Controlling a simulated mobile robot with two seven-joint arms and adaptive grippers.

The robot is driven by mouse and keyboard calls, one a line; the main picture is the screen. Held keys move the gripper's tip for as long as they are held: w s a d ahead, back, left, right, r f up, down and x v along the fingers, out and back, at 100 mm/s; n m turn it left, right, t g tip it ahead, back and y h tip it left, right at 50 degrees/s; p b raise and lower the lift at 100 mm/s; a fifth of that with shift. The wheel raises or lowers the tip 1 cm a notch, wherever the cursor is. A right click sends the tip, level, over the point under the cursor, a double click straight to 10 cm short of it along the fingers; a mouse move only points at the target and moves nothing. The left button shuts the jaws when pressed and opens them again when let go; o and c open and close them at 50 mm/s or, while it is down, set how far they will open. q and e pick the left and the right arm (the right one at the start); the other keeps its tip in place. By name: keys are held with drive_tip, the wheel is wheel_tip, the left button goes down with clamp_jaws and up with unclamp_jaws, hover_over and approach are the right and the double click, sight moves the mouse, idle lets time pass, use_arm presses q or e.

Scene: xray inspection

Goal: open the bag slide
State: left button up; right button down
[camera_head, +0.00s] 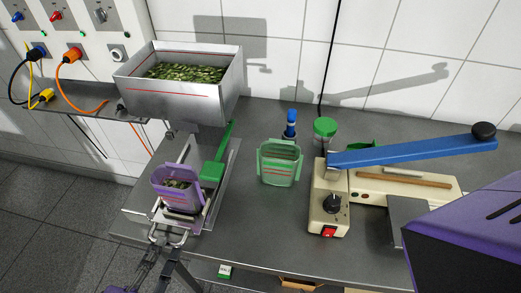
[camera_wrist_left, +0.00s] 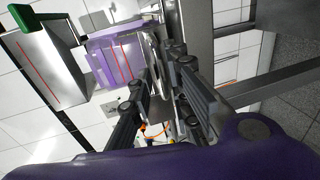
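A metal slide frame (camera_head: 215,205) lies on the left of the table, with a looped metal handle (camera_head: 168,237) at its front end. A purple bag-like container (camera_head: 170,192) holding green pieces stands upright on it; the container also shows in the left wrist view (camera_wrist_left: 102,60). A green handle (camera_head: 213,168) stands beside the slide. My left gripper (camera_head: 152,252) is just in front of the looped handle. In the left wrist view, its fingers (camera_wrist_left: 168,65) are apart, with metal parts visible between and beyond them. Contact with the handle cannot be told. My right gripper is out of view.
A metal hopper (camera_head: 215,93) of green pieces stands above the slide. A green container (camera_head: 279,163) stands mid-table, with a blue-topped item (camera_head: 291,124) behind. A sealer with a blue lever (camera_head: 415,151) is on the right. Cables (camera_head: 75,85) hang at the left wall.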

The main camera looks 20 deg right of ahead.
use_arm(q)
drive_tip(key=v, duration=0.9)
drive_tip(key=shift+s+a, duration=0.15)
drive_tip(key=shift+s, duration=0.05)
drive_tip(key=shift+r, duration=0.1)
